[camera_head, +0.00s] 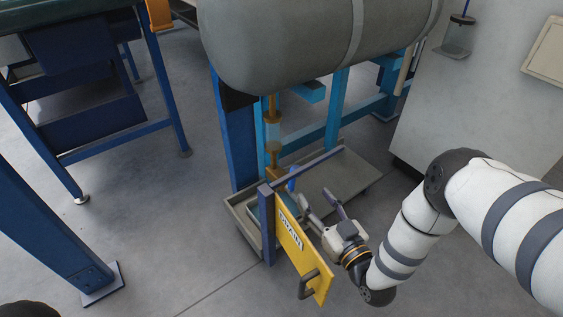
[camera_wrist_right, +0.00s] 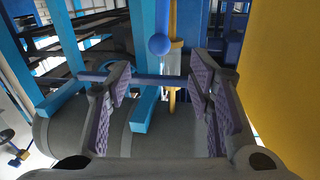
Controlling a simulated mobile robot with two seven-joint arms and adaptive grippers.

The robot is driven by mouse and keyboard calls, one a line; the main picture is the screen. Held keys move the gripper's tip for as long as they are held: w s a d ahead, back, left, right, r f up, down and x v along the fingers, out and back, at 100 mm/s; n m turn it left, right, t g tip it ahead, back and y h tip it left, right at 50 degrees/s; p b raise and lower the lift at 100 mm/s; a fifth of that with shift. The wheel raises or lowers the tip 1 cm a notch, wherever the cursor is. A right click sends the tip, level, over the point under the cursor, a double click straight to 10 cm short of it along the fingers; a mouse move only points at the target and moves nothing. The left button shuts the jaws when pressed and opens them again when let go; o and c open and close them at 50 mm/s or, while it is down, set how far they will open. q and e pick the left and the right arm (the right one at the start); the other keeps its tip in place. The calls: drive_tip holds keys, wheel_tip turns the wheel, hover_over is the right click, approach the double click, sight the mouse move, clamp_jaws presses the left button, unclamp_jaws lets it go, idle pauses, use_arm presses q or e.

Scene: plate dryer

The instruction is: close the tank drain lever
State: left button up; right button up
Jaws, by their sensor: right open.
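The drain lever's blue handle (camera_head: 291,182) shows in the head view just behind the yellow panel marked DRAIN (camera_head: 300,255), below the brass drain pipe (camera_head: 273,109) under the grey tank (camera_head: 310,45). In the right wrist view a round blue knob (camera_wrist_right: 158,44) lies ahead, centred between my fingers and apart from them. My right gripper (camera_head: 322,205) is open and empty, to the right of the handle and beside the panel; its spread fingers also fill the wrist view (camera_wrist_right: 160,88). The lever's base is hidden. My left gripper is not in view.
The open yellow panel, with a dark handle (camera_head: 308,283), stands close to the left of my right gripper. A grey tray (camera_head: 345,172) lies under the pipe between blue frame posts (camera_head: 235,135). A pale cabinet (camera_head: 470,110) stands at right.

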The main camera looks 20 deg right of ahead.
sight(294, 180)
drive_tip(key=w+b, duration=0.1)
drive_tip(key=w, duration=0.2)
drive_tip(key=w+a+b, duration=0.1)
drive_tip(key=w, duration=0.2)
drive_tip(key=w+b, duration=0.2)
drive_tip(key=w, duration=0.2)
drive_tip(key=shift+a+f, duration=0.15)
drive_tip(key=shift+a, duration=0.1)
drive_tip(key=shift+w+r, duration=0.2)
drive_tip(key=shift+w, duration=0.3)
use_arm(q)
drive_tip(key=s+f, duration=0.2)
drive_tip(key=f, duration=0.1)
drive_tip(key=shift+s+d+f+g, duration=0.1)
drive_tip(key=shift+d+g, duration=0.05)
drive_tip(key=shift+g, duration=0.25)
use_arm(e)
clamp_jaws()
